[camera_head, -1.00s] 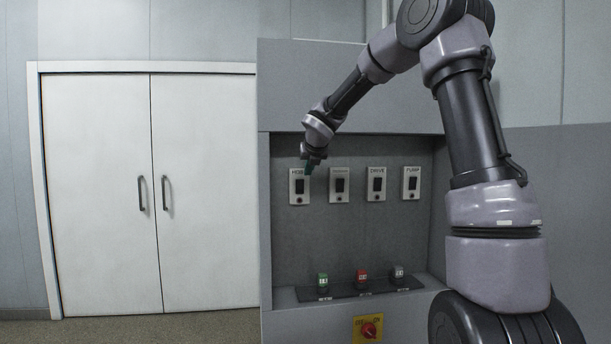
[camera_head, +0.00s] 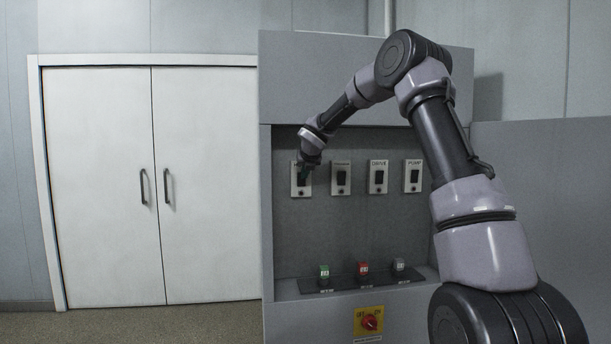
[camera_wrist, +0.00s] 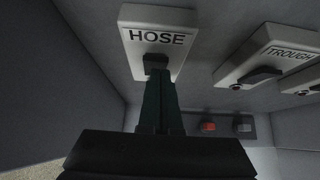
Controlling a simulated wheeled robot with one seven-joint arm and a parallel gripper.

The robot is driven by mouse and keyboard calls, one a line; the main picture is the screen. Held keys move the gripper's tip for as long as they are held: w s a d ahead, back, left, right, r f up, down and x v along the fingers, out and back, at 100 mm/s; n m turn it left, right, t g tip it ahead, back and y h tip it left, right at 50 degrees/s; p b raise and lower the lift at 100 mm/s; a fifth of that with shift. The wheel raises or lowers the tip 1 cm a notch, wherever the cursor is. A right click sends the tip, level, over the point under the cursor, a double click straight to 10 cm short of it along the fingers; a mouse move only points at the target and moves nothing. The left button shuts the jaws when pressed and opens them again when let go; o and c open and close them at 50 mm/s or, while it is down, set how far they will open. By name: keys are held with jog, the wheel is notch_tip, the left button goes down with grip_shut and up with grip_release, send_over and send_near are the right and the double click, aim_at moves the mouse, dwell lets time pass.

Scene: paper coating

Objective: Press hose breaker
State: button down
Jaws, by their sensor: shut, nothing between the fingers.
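The hose breaker is a white plate with a black switch, leftmost in the row on the grey panel (camera_head: 301,181). In the wrist view its plate (camera_wrist: 159,27) reads HOSE, and its dark switch (camera_wrist: 155,62) is partly hidden behind my fingertips. My gripper (camera_wrist: 156,76) is shut and empty, with its dark green fingers together. The fingertips are at the switch, just below the label; I cannot tell whether they touch it. In the head view my gripper (camera_head: 308,169) covers part of the hose plate.
To the right are the trough breaker (camera_head: 341,178), drive breaker (camera_head: 378,177) and pump breaker (camera_head: 413,176). Below are a green button (camera_head: 324,271), a red button (camera_head: 362,269) and a grey button (camera_head: 399,266). A red knob (camera_head: 370,322) sits on a yellow plate. White double doors (camera_head: 100,190) stand left.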

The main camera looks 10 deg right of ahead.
jog(key=shift+w+r, duration=0.1)
jog(key=shift+w, duration=0.25)
jog(key=shift+r, duration=0.1)
